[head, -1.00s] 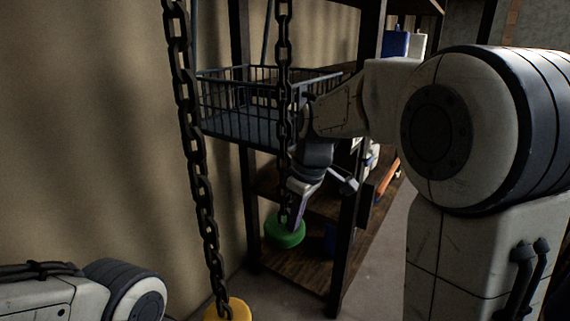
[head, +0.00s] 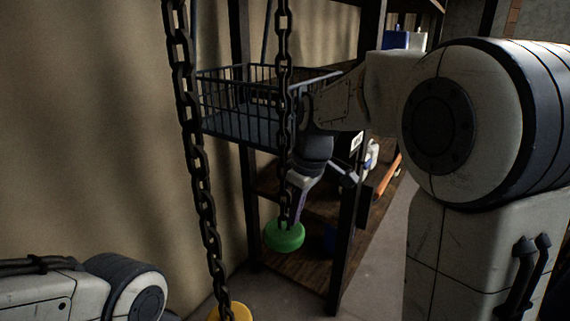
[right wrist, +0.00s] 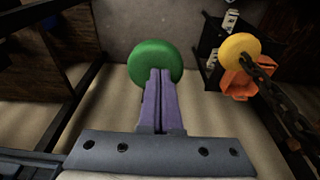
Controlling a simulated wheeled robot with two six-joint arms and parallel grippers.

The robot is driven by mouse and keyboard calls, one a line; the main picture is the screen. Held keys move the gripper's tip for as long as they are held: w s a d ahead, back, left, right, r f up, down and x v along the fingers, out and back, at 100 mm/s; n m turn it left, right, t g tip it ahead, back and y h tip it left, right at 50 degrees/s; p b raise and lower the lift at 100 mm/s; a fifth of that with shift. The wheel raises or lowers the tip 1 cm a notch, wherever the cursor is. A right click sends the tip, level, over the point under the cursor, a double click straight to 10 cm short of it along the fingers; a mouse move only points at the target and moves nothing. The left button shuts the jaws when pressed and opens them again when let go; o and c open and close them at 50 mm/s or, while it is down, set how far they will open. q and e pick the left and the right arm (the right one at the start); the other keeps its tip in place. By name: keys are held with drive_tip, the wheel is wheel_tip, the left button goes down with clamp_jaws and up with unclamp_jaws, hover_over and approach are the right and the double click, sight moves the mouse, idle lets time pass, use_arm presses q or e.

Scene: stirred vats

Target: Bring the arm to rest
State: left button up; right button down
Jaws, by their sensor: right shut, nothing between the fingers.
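My right gripper (right wrist: 158,98) is shut and empty, with its two purple fingers side by side in the right wrist view. Its fingertips show in front of a round green disc (right wrist: 155,62). In the head view the right gripper (head: 295,215) hangs down, partly hidden behind a chain, just above the green disc (head: 284,236). I cannot tell whether the fingertips touch the disc. The right arm reaches in from the right. Part of my left arm shows at the lower left, but its gripper is out of view.
Two chains hang in front: the left chain (head: 195,130) ends at a yellow disc (head: 229,313), the other (head: 284,100) at the green one. A wire basket (head: 235,125) and a dark shelf (head: 290,270) stand close behind. Grey floor (head: 380,265) lies open right of the shelf.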

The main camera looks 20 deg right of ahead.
drive_tip(key=shift+r+p, duration=0.3)
drive_tip(key=shift+r, duration=0.55)
use_arm(q)
drive_tip(key=shift+r, duration=0.6)
use_arm(e)
drive_tip(key=shift+a+f, duration=0.1)
drive_tip(key=shift+f, duration=0.05)
